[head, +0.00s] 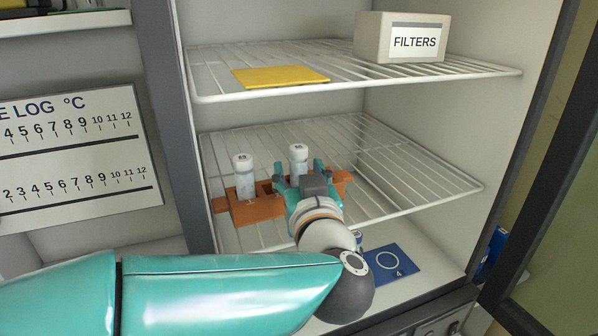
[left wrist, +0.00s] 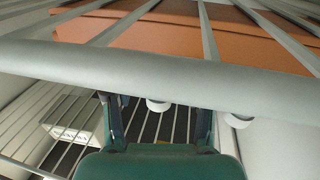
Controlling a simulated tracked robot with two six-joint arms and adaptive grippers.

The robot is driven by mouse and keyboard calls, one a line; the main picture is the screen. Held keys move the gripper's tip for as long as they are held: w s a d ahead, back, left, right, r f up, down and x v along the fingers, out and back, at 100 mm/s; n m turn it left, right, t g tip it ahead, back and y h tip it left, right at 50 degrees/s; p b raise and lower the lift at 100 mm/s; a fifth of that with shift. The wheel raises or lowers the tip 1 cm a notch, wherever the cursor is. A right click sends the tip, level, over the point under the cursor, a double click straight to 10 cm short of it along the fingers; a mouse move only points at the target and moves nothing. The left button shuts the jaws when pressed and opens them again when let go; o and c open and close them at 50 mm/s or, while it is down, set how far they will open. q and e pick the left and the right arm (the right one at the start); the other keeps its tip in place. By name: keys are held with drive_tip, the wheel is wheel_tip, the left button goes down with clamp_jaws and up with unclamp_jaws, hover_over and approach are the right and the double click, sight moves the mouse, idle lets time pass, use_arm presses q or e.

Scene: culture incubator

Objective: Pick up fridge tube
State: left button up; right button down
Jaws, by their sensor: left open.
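Two white-capped tubes stand upright in an orange rack (head: 257,209) on the lower wire shelf. The left tube (head: 243,176) is clear of my gripper. The right tube (head: 298,157) rises just behind my left gripper (head: 297,176), which is open with one finger on each side of it in the head view; its lower part is hidden. I cannot tell whether a finger touches the tube. My right gripper is out of view.
The upper wire shelf (head: 420,72) holds a yellow mat (head: 280,77) and a FILTERS box (head: 400,42) above the tubes. The lower shelf's front bar (left wrist: 150,66) lies close to my wrist. A blue card (head: 390,262) lies on the floor below. The lower shelf's right side is clear.

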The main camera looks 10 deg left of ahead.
use_arm(q)
clamp_jaws()
